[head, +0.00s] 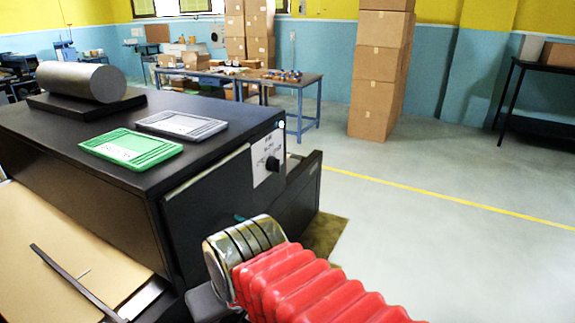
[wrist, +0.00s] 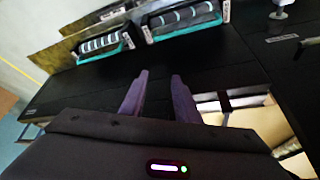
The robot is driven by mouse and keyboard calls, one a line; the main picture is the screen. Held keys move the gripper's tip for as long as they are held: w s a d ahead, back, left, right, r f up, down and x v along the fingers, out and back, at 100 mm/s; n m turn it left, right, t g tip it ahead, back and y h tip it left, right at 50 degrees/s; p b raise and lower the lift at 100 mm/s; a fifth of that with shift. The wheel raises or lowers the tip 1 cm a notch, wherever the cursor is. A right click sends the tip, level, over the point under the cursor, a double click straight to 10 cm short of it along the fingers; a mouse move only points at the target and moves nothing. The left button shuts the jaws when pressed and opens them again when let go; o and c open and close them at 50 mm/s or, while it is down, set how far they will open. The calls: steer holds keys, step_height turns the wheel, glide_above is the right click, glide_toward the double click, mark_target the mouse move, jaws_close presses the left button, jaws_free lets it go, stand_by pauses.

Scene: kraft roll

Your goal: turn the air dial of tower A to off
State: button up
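A black dial (head: 272,164) sits on a white panel (head: 266,152) at the right end of the black cabinet (head: 100,180) in the head view. The panel's print is too small to read, so I cannot tell the tower letter or the dial's setting. My gripper (wrist: 160,77) shows in the wrist view with two purple fingers apart and nothing between them. It points over a dark surface, and the black dial cannot be made out there. In the head view my arm's red sleeve is in front of the cabinet, and the fingers are hidden.
A green tray (head: 131,149), a grey tray (head: 181,124) and a silver roll (head: 82,81) lie on the cabinet top. Brown sheet (head: 50,235) lies at the lower left. Two striped units (wrist: 103,44) (wrist: 184,19) with teal edges show in the wrist view. The floor at right is clear.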

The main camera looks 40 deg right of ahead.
steer(key=w+d+f+m+g+y, duration=0.2)
steer(key=d+f+m, duration=0.3)
steer(key=d+m, duration=0.55)
steer(key=m+t+y, duration=0.5)
steer(key=m+t, duration=0.9)
steer(key=m, duration=0.6)
glide_toward(280, 163)
steer(key=v, duration=0.6)
steer(key=shift+a+r, duration=0.15)
steer(key=shift+r, duration=0.05)
steer(key=shift+w, duration=0.1)
steer(key=x, duration=1.3)
steer(key=shift+w+f, duration=0.15)
steer(key=shift+w, duration=0.25)
steer(key=shift+c, duration=0.4)
